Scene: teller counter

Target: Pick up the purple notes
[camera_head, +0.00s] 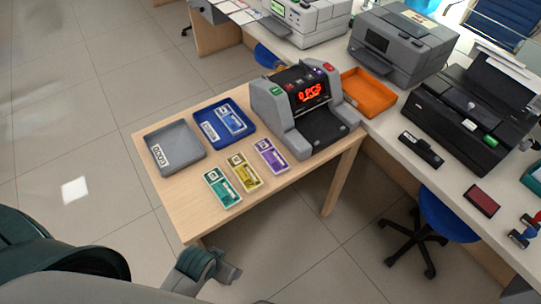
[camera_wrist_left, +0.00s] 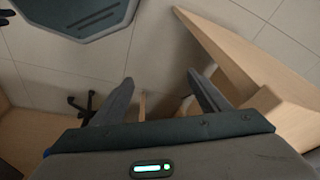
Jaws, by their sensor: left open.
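The purple notes (camera_head: 270,156) lie flat on the light wooden table (camera_head: 190,212), close to the front left of the note counter (camera_head: 268,105). They are the rightmost of three bundles in a row, beside the yellow notes (camera_head: 244,172) and the teal notes (camera_head: 222,188). My left gripper (camera_head: 226,270) is low in the head view, in front of the table's near edge and apart from the notes. In the left wrist view its two fingers (camera_wrist_left: 160,78) are spread with nothing between them. The notes do not show in that view. My right gripper is not in view.
A grey tray (camera_head: 158,136) and a blue tray (camera_head: 204,132) holding blue notes (camera_head: 231,121) stand at the table's left and back. The counter's display reads 0 PCS. An orange tray (camera_head: 368,94) and machines stand on the right-hand counter. A blue chair (camera_head: 445,215) stands below.

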